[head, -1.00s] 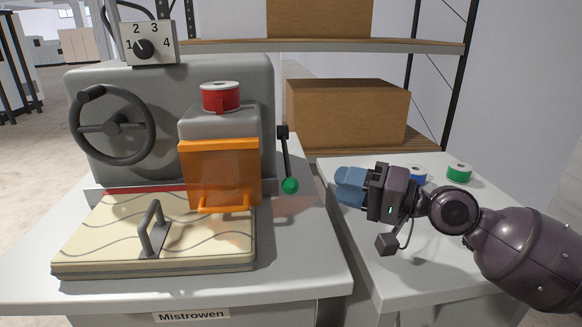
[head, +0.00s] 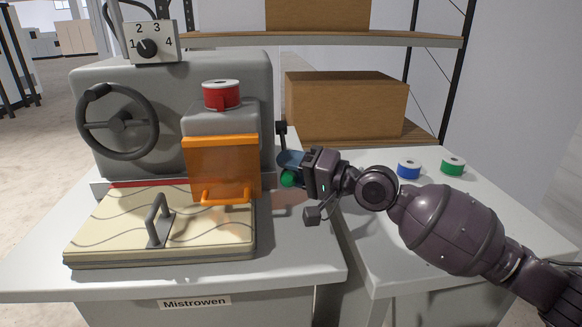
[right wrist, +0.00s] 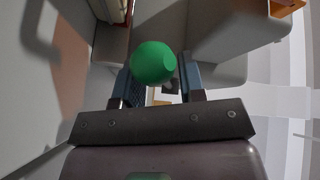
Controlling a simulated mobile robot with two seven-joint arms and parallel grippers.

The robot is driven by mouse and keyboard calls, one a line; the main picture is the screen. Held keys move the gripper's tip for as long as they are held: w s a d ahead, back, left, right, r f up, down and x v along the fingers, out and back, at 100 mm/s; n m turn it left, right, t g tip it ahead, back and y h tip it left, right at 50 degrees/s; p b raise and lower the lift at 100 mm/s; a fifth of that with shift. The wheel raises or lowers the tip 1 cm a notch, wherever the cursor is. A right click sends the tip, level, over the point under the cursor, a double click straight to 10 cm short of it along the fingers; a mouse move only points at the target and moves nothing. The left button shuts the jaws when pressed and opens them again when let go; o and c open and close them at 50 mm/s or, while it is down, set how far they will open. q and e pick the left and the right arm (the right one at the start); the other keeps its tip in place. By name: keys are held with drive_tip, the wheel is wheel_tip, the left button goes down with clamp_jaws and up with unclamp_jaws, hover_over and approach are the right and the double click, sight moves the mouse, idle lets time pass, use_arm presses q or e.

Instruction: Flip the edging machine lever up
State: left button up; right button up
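The edging machine (head: 170,85) is a grey housing with a handwheel, at the left in the head view. Its lever (head: 282,130) is on the right side, a dark rod hanging down from its pivot to a green knob (head: 287,179). My right gripper (head: 291,161) is at the lower end of the lever, its blue fingers beside the knob. In the right wrist view the green knob (right wrist: 153,62) overlaps one finger, and the fingers stand apart with a gap. Whether they touch the knob cannot be told. My left gripper is out of view.
Blue (head: 408,169) and green (head: 453,166) spools stand on the right table. A cardboard box (head: 345,108) is on the shelf behind.

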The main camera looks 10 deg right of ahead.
drive_tip(key=c, duration=0.6)
drive_tip(key=shift+f, duration=0.1)
clamp_jaws()
